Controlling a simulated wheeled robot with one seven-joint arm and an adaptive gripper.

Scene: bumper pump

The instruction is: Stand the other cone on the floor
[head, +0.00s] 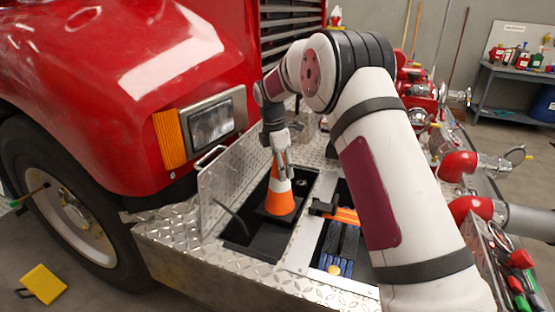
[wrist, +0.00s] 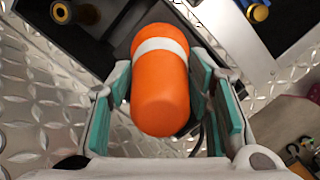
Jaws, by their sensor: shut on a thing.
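An orange cone (head: 281,193) with a white band and a dark square base stands upright in an open black well (head: 240,238) of the diamond-plate bumper. My gripper (head: 282,165) comes down on it from above and is shut on its upper part. In the wrist view the cone (wrist: 162,95) lies between the teal finger pads, its rounded tip towards the camera. I cannot tell whether its base touches the well's bottom. No second cone is clearly in view.
A second well with blue and orange gear (head: 345,232) lies to the right. A yellow block (head: 45,283) is on the floor by the truck's wheel (head: 68,205). Red pump fittings (head: 458,165) are at right.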

